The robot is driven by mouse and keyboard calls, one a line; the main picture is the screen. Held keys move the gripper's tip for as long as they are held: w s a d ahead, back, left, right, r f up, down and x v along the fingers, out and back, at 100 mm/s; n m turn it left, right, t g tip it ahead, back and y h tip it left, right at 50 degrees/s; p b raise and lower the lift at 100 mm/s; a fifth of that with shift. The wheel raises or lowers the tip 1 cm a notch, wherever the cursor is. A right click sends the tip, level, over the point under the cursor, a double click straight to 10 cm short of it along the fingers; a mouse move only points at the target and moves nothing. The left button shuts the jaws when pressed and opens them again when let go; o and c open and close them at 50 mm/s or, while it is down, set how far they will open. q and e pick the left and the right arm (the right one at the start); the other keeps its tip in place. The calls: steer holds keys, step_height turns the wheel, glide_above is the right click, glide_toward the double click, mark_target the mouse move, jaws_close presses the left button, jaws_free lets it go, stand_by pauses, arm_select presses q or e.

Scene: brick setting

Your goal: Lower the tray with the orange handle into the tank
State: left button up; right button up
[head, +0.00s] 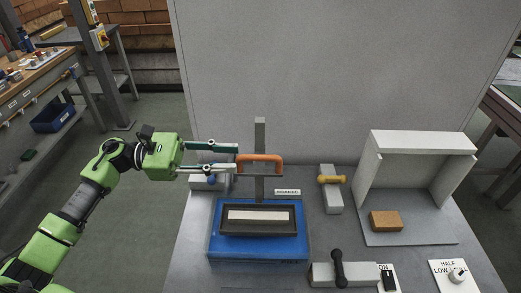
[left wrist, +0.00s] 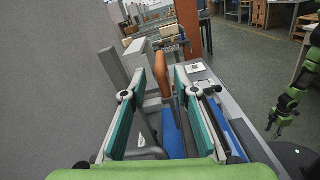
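The orange handle (head: 259,160) stands in front of a grey upright post (head: 260,133), above the blue tank (head: 258,252). A dark-rimmed piece with a pale strip (head: 258,215) sits at the tank's top; I cannot tell how it joins the handle. My left gripper (head: 235,157) is open, its two fingers apart at the handle's left end. In the left wrist view the orange handle (left wrist: 164,76) shows between the fingertips of the left gripper (left wrist: 160,82), with no clear grip on it. My right arm (left wrist: 291,98) shows at the right there; its gripper is too small to judge.
A grey block with a yellow handle (head: 331,180) stands right of the tank. A black-knobbed lever (head: 338,268) and switch plates (head: 455,275) lie along the front. A large grey panel (head: 335,70) rises behind.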

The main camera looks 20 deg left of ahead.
mark_target(273, 159)
arm_select(q)
steer(key=p+x, duration=0.1)
steer(key=x, duration=0.2)
steer(key=p+x, duration=0.1)
steer(key=x, duration=0.3)
steer(key=shift+r+p, duration=0.2)
steer(key=shift+p, duration=0.15)
steer(key=shift+w+d+f, duration=0.15)
steer(key=shift+d+f, duration=0.1)
steer(key=shift+d, duration=0.3)
arm_select(e)
steer(key=shift+d+r, duration=0.55)
steer(key=shift+r, duration=0.4)
steer(key=shift+d+r, duration=0.55)
steer(key=shift+r, duration=0.35)
